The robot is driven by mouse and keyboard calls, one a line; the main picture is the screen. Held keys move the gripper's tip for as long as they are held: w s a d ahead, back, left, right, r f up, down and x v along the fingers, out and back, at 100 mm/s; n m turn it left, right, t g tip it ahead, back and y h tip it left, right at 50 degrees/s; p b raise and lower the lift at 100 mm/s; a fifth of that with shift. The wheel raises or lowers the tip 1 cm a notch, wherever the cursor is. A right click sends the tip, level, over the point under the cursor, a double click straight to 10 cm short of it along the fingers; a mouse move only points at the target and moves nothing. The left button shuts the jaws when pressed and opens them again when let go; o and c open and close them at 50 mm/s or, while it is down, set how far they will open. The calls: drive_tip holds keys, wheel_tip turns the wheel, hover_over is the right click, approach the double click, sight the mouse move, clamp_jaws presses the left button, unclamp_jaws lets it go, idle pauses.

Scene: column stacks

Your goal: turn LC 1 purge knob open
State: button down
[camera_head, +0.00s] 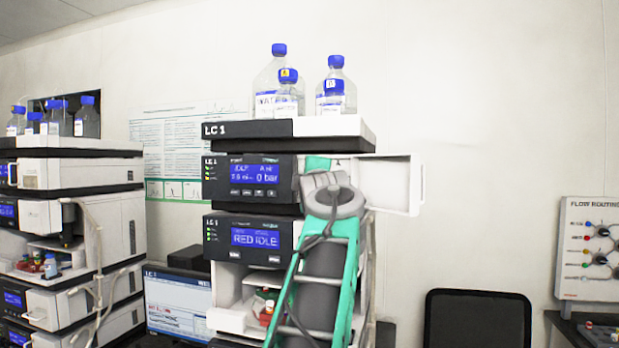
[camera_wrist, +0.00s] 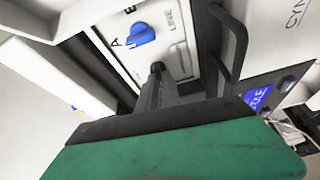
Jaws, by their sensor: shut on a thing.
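The LC 1 stack stands in the middle of the head view, and its pump module (camera_head: 254,180) shows a blue display with IDLE and 0 bar. My arm covers the pump's right part, where a white door (camera_head: 391,186) stands open. In the wrist view, my gripper (camera_wrist: 157,70) is shut with its dark fingertips at a white panel, on what I take to be the purge knob. The fingers hide most of that knob, so its turn angle cannot be told. A blue selector knob (camera_wrist: 140,35) with A and B marks sits beside the fingertips, apart from them.
Blue-capped bottles (camera_head: 335,88) stand on the top tray (camera_head: 330,126). A dark handle-like bar (camera_wrist: 232,40) is right of the fingers in the wrist view. Another stack (camera_head: 72,172) stands left, a chair (camera_head: 477,318) lower right, a flow-routing panel (camera_head: 592,250) far right.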

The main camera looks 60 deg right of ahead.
drive_tip(key=shift+a+r+n+y, duration=0.1)
drive_tip(key=shift+r+n+y, duration=0.2)
drive_tip(key=shift+n, duration=0.4)
drive_tip(key=c, duration=1.5)
unclamp_jaws()
drive_tip(key=shift+f, duration=0.25)
drive_tip(key=shift+c, duration=0.2)
drive_tip(key=b+v, duration=0.2)
drive_tip(key=v, duration=0.5)
drive_tip(key=shift+s+a+b, duration=0.2)
drive_tip(key=shift+a+b, duration=0.05)
drive_tip(key=shift+b, duration=0.1)
